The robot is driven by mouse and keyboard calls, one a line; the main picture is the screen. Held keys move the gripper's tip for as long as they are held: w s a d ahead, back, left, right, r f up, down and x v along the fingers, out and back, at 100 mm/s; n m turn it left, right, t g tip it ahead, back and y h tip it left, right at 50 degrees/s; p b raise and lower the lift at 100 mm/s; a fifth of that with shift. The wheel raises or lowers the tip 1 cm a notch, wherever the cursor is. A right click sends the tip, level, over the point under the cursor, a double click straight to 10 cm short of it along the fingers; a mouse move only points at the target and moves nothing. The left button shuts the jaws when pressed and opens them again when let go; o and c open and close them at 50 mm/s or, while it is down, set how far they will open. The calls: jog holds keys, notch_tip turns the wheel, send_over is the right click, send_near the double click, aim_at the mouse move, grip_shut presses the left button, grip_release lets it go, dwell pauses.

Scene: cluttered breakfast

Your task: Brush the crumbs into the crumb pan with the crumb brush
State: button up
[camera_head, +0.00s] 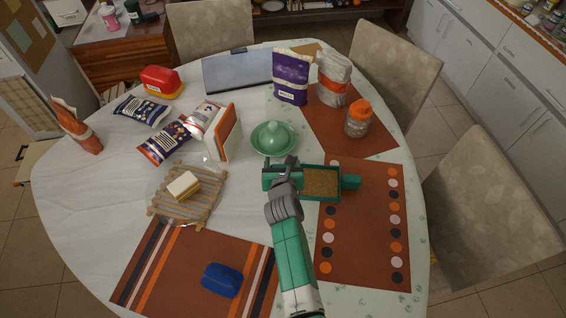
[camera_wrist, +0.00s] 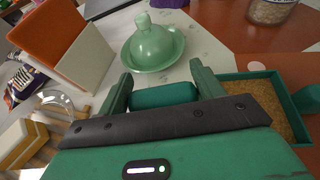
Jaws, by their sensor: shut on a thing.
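The crumb pan (camera_head: 335,194) is a shallow green tray with a grainy brown inside and a stubby green handle on its right. It also shows at the right of the wrist view (camera_wrist: 262,75). My gripper (camera_head: 281,172) is just left of the pan, over the table. In the wrist view my gripper (camera_wrist: 162,88) has its two green fingers on either side of a dark teal piece (camera_wrist: 163,95), which looks like the crumb brush. The brush's bristles are hidden. Whether the brown grains in the pan are crumbs, I cannot tell.
A green domed dish (camera_head: 273,139) stands just behind my gripper. A wooden rack (camera_head: 191,206) with a sponge-like block is to the left. A jar with an orange lid (camera_head: 358,119) and bags stand behind right. A blue block (camera_head: 221,280) lies on the front mat.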

jog(key=shift+r+p, duration=2.1)
jog(key=shift+r, duration=0.25)
